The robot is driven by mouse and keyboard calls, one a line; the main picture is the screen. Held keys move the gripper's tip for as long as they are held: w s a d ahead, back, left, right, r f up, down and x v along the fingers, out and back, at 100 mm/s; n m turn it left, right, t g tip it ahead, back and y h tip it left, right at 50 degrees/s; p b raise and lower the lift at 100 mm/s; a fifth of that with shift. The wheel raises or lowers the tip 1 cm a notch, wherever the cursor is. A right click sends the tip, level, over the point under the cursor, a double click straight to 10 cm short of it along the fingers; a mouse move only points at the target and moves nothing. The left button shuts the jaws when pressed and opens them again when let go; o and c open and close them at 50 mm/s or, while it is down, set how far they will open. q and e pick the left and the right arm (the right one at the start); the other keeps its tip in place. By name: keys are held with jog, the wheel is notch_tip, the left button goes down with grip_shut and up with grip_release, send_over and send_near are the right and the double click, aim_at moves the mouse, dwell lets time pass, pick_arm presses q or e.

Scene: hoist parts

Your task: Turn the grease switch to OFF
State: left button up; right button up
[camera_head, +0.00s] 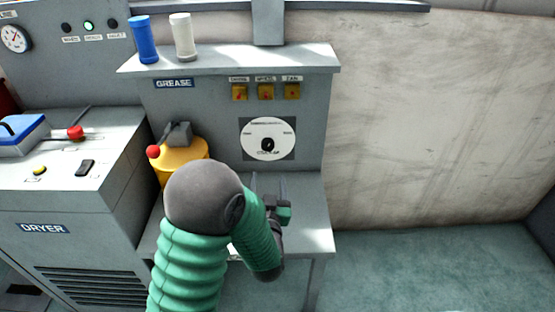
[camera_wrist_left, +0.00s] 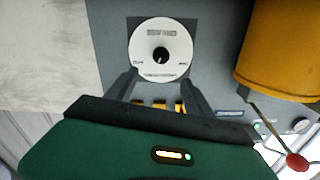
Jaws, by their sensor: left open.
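The grease switch is a white round dial (camera_head: 284,131) with a small black knob (camera_head: 267,145) at its middle, on the grey panel of the GREASE station. The dial's small print is too blurred to read, and I cannot tell which mark the knob points at. In the left wrist view the dial (camera_wrist_left: 178,36) appears upside down, with the knob (camera_wrist_left: 160,54) in plain sight. My left gripper (camera_head: 268,180) is open and empty, below the dial in the head view. In the wrist view its two fingers (camera_wrist_left: 160,78) point toward the dial, apart from the knob.
Three yellow switches (camera_head: 266,92) sit above the dial. A yellow canister (camera_head: 182,158) with a red-balled lever (camera_head: 153,152) stands left of it. Blue (camera_head: 144,40) and white (camera_head: 183,37) cylinders stand on the top shelf. The dryer (camera_head: 60,215) is at left.

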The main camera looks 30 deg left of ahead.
aim_at(268, 147)
pick_arm(q)
jog(key=b+x, duration=0.3)
jog(key=x, duration=1.2)
jog(key=shift+s+a+f, duration=0.1)
jog(key=shift+f, duration=0.05)
jog(key=shift+w+a, duration=0.2)
jog(key=shift+a, duration=0.1)
jog(key=shift+c, duration=0.4)
jog(key=shift+d, duration=0.15)
jog(key=c, duration=0.5)
grip_shut()
